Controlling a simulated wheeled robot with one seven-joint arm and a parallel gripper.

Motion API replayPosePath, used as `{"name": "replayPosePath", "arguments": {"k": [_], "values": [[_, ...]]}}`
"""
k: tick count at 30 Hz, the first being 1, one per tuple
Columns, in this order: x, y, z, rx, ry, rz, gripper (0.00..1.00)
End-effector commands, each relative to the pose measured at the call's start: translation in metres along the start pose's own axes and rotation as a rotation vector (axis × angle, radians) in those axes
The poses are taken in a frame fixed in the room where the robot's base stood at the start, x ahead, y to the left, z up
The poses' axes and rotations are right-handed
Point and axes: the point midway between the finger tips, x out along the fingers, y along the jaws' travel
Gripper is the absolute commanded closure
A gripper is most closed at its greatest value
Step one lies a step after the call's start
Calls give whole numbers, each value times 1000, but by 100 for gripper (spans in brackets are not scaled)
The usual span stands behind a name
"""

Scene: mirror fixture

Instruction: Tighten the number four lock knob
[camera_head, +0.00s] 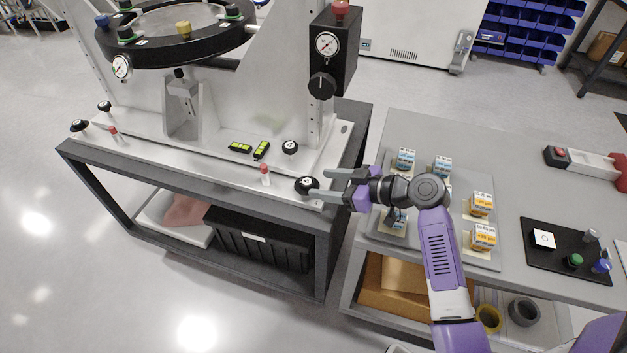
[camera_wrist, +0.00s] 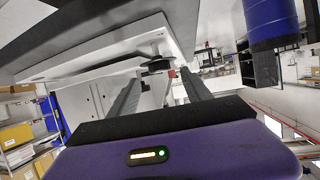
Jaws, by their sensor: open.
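A black lock knob (camera_head: 307,185) with a small white mark on top sits at the front right corner of the fixture's metal base plate (camera_head: 215,160). I cannot read its number surely. My gripper (camera_head: 318,183) is open and comes in from the right, with its fingertips at this knob, one on the far side and one on the near side. In the wrist view a dark knob (camera_wrist: 160,65) shows beyond and between the two finger ends. I cannot tell whether the fingers touch it. Other black knobs stand at the back right (camera_head: 290,147) and left end (camera_head: 79,125) of the plate.
A red-topped pin (camera_head: 265,174) stands just left of the knob. Green-yellow levels (camera_head: 249,148) lie on the plate. An upright with a gauge box (camera_head: 335,50) rises behind. A grey table (camera_head: 520,180) with small labelled boxes (camera_head: 483,237) lies under my arm.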

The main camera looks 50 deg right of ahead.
Motion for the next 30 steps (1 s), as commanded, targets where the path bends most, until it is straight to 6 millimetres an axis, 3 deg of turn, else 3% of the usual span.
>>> {"name": "replayPosePath", "arguments": {"k": [3, 9, 19, 27, 30], "values": [[18, -1, -2, 0, 1, -1, 43], [37, 0, -1, 0, 0, 1, 43], [41, 0, 0, 0, 0, 1, 43], [40, 0, 0, 0, 0, 2, 96], [40, 0, 0, 0, 0, 2, 100]]}}
